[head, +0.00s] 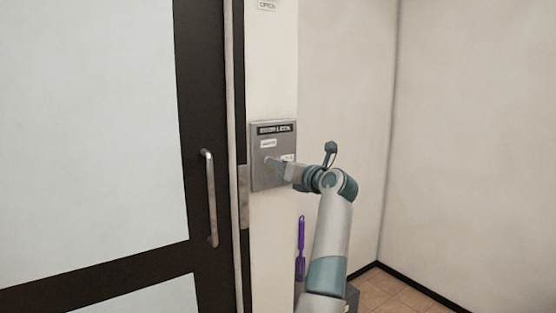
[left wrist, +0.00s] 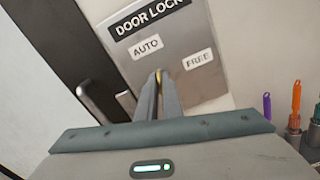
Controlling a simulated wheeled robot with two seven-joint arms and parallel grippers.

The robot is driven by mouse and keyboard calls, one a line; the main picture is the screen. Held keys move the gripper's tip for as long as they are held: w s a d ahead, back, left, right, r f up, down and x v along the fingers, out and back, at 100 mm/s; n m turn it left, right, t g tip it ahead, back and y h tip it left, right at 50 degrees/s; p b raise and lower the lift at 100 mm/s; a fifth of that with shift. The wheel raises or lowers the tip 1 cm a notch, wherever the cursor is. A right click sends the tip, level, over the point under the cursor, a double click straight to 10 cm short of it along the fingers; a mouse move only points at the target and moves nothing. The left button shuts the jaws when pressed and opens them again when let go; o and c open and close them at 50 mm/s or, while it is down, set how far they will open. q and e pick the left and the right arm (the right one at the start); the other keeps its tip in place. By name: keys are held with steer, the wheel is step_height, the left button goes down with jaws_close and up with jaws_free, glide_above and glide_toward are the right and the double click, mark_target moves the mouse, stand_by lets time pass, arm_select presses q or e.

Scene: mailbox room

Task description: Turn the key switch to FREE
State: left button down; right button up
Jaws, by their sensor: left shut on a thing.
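The key switch panel (head: 262,180) is a grey metal plate on the wall beside the door, with a dark "DOOR LOCK" header. In the left wrist view the AUTO label (left wrist: 146,47) is at upper left and the FREE label (left wrist: 199,58) at right. My left gripper (head: 273,163) reaches the plate from the right. In the left wrist view its fingers (left wrist: 159,92) are closed together on the key (left wrist: 158,75), of which only a small yellowish bit shows between the tips. The fingers hide the rest, so I cannot tell which label the key points to. My right gripper is not in view.
A dark-framed glass door with a vertical handle (head: 210,198) stands left of the panel. A purple-handled tool (head: 300,250) is below the panel. In the left wrist view an orange-handled tool (left wrist: 296,98) stands at right. The right-hand wall is bare.

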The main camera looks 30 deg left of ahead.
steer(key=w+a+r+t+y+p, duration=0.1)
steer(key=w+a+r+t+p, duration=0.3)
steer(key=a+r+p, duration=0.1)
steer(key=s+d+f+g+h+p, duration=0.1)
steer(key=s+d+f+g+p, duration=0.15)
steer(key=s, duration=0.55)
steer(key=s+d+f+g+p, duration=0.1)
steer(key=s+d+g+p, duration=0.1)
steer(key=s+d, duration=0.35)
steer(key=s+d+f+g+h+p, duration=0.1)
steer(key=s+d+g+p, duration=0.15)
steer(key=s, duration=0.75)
arm_select(q)
steer(key=shift+w+d+f+m+p, duration=0.1)
steer(key=shift+m+p, duration=1.4)
steer(key=shift+m, duration=2.2)
steer(key=shift+w+m+p, duration=0.1)
steer(key=shift+m+p, duration=1.35)
steer(key=shift+m, duration=2.25)
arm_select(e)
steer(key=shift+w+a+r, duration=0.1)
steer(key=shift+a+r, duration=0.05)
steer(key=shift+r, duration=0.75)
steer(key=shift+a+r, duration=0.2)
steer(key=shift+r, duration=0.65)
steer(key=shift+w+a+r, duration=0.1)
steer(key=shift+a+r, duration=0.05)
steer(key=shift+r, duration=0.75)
